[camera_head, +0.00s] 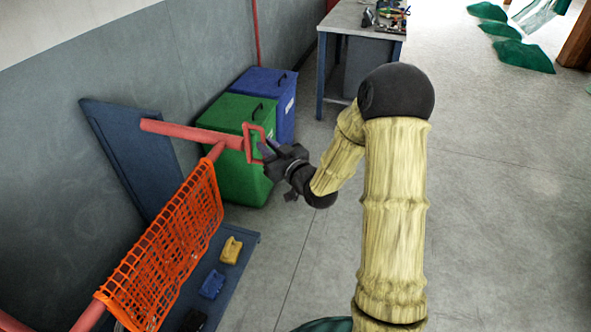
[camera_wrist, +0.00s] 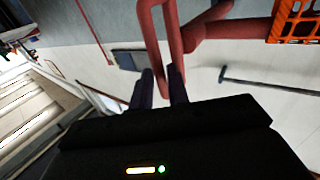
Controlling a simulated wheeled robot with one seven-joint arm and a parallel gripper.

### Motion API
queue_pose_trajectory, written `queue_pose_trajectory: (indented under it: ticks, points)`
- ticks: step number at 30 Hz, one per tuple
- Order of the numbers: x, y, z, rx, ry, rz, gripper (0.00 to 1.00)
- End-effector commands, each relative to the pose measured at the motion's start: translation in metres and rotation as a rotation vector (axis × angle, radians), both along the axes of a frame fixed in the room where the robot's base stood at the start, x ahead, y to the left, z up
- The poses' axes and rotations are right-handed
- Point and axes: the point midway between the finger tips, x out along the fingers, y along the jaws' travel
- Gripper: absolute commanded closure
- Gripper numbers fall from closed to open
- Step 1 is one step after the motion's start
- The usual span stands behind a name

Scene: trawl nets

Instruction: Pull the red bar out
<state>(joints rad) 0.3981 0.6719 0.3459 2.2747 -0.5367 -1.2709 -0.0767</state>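The red bar (camera_head: 190,133) runs level out from a dark blue wall panel (camera_head: 128,155) at the left and ends in a red rectangular loop handle (camera_head: 248,131). My gripper (camera_head: 264,149) is at the handle's right side, with a finger in front of the loop's opening. In the wrist view, the handle (camera_wrist: 154,38) comes down between my two dark fingers (camera_wrist: 162,86), and its lower end sits in the narrow gap. No clear space shows beside it, so the fingers look shut on it. The far side of the fingers is hidden.
An orange net (camera_head: 175,240) hangs on a sloping red rail at left. A green bin (camera_head: 228,180) and blue bin (camera_head: 285,95) stand close behind the handle. Yellow and blue pieces lie on a blue base (camera_head: 245,245). The floor (camera_head: 490,190) at right is clear.

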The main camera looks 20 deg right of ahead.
Motion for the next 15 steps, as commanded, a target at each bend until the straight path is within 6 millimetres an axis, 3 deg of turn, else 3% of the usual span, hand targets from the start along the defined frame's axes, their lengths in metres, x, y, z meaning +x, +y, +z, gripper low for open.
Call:
queue_pose_trajectory:
  ticks: [13,15]
  points:
    - [-0.083,-0.036,-0.002,-0.001,0.002,-0.005,0.83]
    - [-0.086,-0.037,-0.004,0.001,-0.004,-0.001,0.83]
